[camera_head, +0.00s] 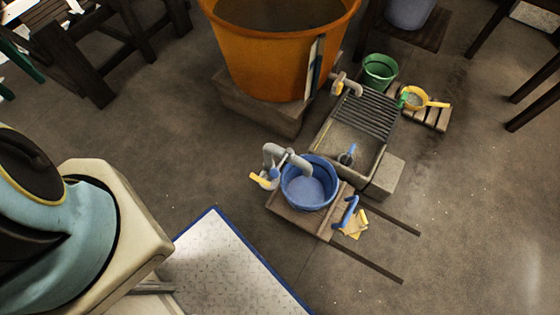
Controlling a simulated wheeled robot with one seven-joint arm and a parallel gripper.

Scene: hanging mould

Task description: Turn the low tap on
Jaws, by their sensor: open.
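A grey tap (272,157) stands low beside a blue bucket (308,184), and its curved spout reaches over the bucket. Its yellow handle (258,179) sticks out at the left, with a small blue part beside it. Another tap (347,84) with a yellow part sits at the foot of the orange tub, over the ribbed sink. No water is visible running from either tap. My gripper is not in view; only parts of my own body show at the left edge.
The bucket stands on a wooden board (287,213) with a blue-handled tool (347,211) beside it. A stone sink (352,137) is behind to the right. The large orange tub (276,50) blocks the back. A blue-edged white mat (222,262) lies in front on open floor.

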